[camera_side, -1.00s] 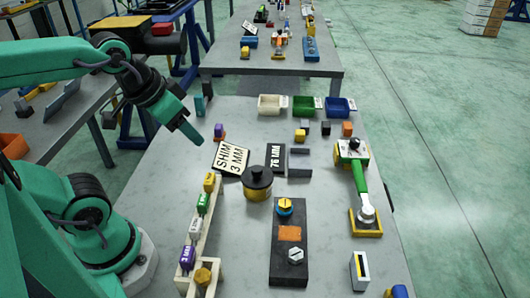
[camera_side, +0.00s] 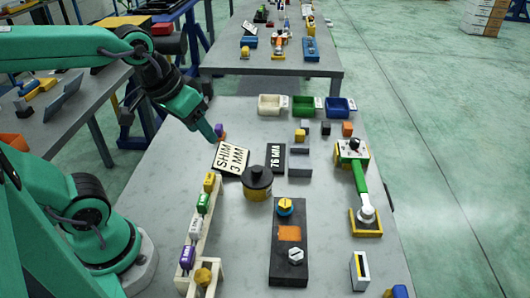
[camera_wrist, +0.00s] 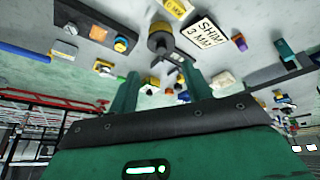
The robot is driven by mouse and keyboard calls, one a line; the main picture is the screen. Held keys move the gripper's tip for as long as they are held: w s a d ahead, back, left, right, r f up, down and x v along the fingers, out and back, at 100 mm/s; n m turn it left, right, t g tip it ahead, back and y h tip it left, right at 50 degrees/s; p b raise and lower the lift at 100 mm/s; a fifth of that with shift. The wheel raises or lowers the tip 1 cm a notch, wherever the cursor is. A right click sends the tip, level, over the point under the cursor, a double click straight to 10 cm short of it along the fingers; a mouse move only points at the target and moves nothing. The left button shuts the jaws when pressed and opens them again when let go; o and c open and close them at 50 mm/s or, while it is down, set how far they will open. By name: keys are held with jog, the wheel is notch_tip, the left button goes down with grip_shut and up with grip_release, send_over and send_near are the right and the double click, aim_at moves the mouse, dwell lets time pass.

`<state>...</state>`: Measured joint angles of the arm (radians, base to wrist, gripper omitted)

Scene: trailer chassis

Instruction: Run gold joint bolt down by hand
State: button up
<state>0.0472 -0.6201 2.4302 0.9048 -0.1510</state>
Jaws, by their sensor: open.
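A gold bolt head (camera_side: 285,203) sits in a blue ring (camera_side: 284,211) near the far end of a dark plate (camera_side: 276,239). An orange square (camera_side: 289,233) and a silver hex bolt (camera_side: 295,255) are on the same plate. The gold bolt also shows in the wrist view (camera_wrist: 121,45). My gripper (camera_side: 214,137) is in the air left of and beyond the plate, near the SHIM 3 MM sign, well apart from the bolt. Its two fingers (camera_wrist: 162,84) stand apart with nothing gripped between them in the wrist view.
A black-lidded yellow pot (camera_side: 257,184) stands between my gripper and the plate. A wooden rack (camera_side: 205,232) with coloured blocks stands at left. A green-handled tool (camera_side: 360,177) lies at right. Several bins (camera_side: 308,107) line the back. The table's front middle is fairly clear.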

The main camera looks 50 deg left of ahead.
jog(key=w+d+f+n+g, duration=0.35)
jog(key=w+d, duration=0.25)
jog(key=w, duration=0.2)
jog(key=n+g, duration=0.1)
jog(key=n, duration=0.3)
send_over(285, 203)
notch_tip(285, 203, down, 8)
jog(key=shift+r, duration=0.1)
jog(key=shift+f, duration=3.9)
jog(key=c, duration=1)
jog(key=shift+m, duration=0.25)
